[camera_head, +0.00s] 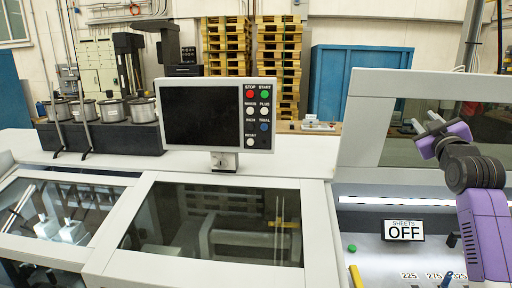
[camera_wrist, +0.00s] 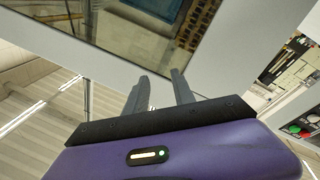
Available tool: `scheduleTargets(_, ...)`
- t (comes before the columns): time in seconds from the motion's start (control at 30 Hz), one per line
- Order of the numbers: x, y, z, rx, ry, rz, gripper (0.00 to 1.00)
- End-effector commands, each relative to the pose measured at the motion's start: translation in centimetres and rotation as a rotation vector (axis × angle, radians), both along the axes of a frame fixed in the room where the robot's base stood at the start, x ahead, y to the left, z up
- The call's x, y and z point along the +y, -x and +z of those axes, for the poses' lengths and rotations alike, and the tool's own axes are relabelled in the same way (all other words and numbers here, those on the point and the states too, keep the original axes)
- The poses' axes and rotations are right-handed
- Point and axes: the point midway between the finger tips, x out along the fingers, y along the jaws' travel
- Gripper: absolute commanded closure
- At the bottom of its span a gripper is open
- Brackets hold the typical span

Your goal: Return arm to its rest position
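My gripper (camera_head: 427,122) is raised at the right in the head view, in front of the machine's right window. My purple arm rises below it from the lower right corner. In the wrist view the two grey fingers of my gripper (camera_wrist: 160,86) stand apart with nothing between them. The gripper appears clear of the machine, though the exact gap cannot be told.
A grey machine with a control panel (camera_head: 216,115) fills the foreground. The raised window frame (camera_head: 360,125) is beside my gripper. Pallets (camera_head: 278,60) and a blue cabinet (camera_head: 345,75) stand behind.

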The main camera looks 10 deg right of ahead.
Motion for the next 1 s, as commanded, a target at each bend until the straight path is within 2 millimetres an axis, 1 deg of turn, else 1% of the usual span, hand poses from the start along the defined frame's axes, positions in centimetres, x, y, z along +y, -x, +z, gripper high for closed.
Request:
scheduleTargets(0.03,1.5,0.6,-2.9,-0.022,-0.038,0.02,0.69)
scheduleTargets(0.1,3.5,1.5,-5.7,-0.062,-0.085,0.045,0.69)
scheduleTargets(0.17,5.1,2.5,-8.0,-0.091,-0.126,0.065,0.69)
scheduleTargets(0.2,6.2,3.3,-9.6,-0.11,-0.153,0.079,0.69)
scheduleTargets(0.27,7.8,4.6,-11.8,-0.136,-0.191,0.096,0.69)
scheduleTargets(0.3,8.9,5.5,-13.3,-0.151,-0.215,0.107,0.69)
scheduleTargets(0.37,10.4,7.0,-15.3,-0.173,-0.253,0.124,0.69)
scheduleTargets(0.4,11.5,8.1,-16.6,-0.186,-0.276,0.135,0.69)
scheduleTargets(0.47,13.1,9.8,-18.6,-0.204,-0.311,0.15,0.69)
scheduleTargets(0.5,14.1,10.9,-19.7,-0.214,-0.334,0.16,0.69)
scheduleTargets(0.57,15.5,12.9,-21.5,-0.228,-0.366,0.173,0.69)
scheduleTargets(0.6,16.5,14.1,-22.5,-0.236,-0.387,0.181,0.69)
scheduleTargets(0.67,17.9,16.2,-24.0,-0.245,-0.415,0.193,0.69)
scheduleTargets(0.7,18.8,17.5,-25.0,-0.25,-0.436,0.201,0.69)
scheduleTargets(0.77,20.2,19.6,-26.3,-0.256,-0.463,0.213,0.69)
scheduleTargets(0.8,21.0,21.1,-27.2,-0.257,-0.48,0.219,0.69)
scheduleTargets(0.87,22.2,23.3,-28.3,-0.257,-0.506,0.229,0.69)
scheduleTargets(1.0,24.9,28.4,-30.5,-0.247,-0.555,0.25,0.69)
